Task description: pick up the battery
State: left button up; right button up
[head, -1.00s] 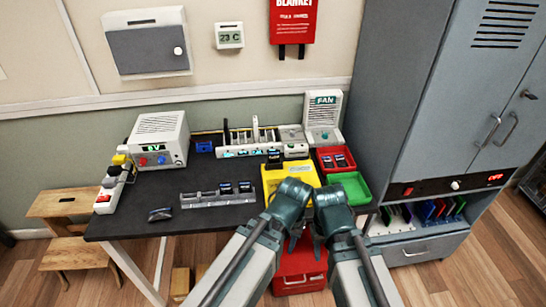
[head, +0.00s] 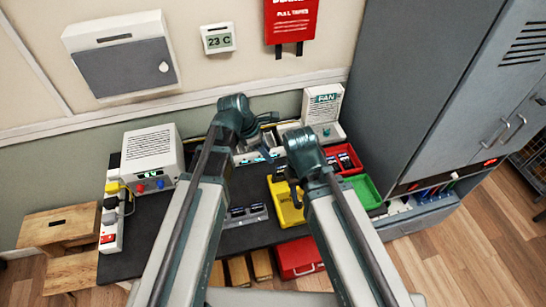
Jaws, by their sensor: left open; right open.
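I cannot tell for certain which thing is the battery. Small dark slabs sit in the grey rack (head: 262,215), in the red tray (head: 358,168) and by the top of the yellow tray (head: 286,212). My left gripper (head: 268,143) is open above the back of the table, near the row of devices there. My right gripper (head: 296,194) is open over the yellow tray and hides part of it. My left arm covers much of the middle of the table and part of the grey rack.
A white power supply (head: 153,157) and a power strip (head: 110,220) stand on the left of the black table (head: 148,215). A green tray (head: 367,191) lies to the right, beside the grey cabinet (head: 420,90). A fan unit (head: 323,104) stands at the back.

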aim_at(282, 168)
notch_tip(282, 168, down, 8)
jog(key=b, duration=0.8)
jog(key=shift+r, duration=0.2)
pick_arm(q)
jog(key=b+x, duration=0.1)
jog(key=x, duration=0.3)
jog(key=b+x, duration=0.2)
jog(key=x, duration=0.3)
jog(key=w+b+x, duration=0.1)
jog(key=b+x, duration=0.1)
jog(key=x, duration=0.2)
jog(key=shift+w+d+f, duration=0.1)
jog(key=shift+d+f, duration=0.15)
pick_arm(e)
notch_tip(282, 168, down, 5)
pick_arm(q)
jog(key=shift+r, duration=0.1)
pick_arm(e)
jog(key=shift+r, duration=0.1)
pick_arm(q)
jog(key=shift+c, duration=0.2)
grip_shut()
